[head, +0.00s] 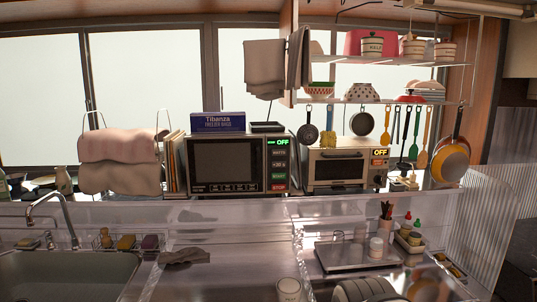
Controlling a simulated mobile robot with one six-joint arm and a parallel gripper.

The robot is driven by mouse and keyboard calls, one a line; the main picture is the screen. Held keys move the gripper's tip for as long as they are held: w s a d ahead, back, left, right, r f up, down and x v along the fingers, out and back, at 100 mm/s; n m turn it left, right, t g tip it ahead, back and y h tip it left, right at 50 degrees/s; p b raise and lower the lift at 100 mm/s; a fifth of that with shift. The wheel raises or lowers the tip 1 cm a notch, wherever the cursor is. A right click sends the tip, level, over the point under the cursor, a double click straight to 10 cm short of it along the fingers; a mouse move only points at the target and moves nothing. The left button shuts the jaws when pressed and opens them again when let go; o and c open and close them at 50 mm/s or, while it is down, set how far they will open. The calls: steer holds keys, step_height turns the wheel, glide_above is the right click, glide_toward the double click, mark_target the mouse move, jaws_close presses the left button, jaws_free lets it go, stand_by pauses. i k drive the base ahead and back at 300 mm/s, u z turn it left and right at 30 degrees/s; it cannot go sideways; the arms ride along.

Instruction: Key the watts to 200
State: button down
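The dark microwave (225,192) stands on the ledge at the middle of the head view, with its door shut. Its control panel is on the right of its front. A small green display (278,142) at the top of the panel appears to read OFF. Below it is a button labelled WATTS (279,153), then a +30 s button (279,165). A green button (279,177) and a red button (279,187) sit lower, with lettering too small to read surely. My gripper is not in view.
A blue box (217,121) lies on the microwave. A toaster oven (335,170) with its own OFF display (380,152) stands close on the right. Plates and pink towels (118,147) are on the left. The sink (65,275) and a tray (340,260) are in front, below the ledge.

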mark_target(274, 152)
steer(key=u, duration=0.05)
steer(key=i, duration=1)
steer(key=z, duration=0.05)
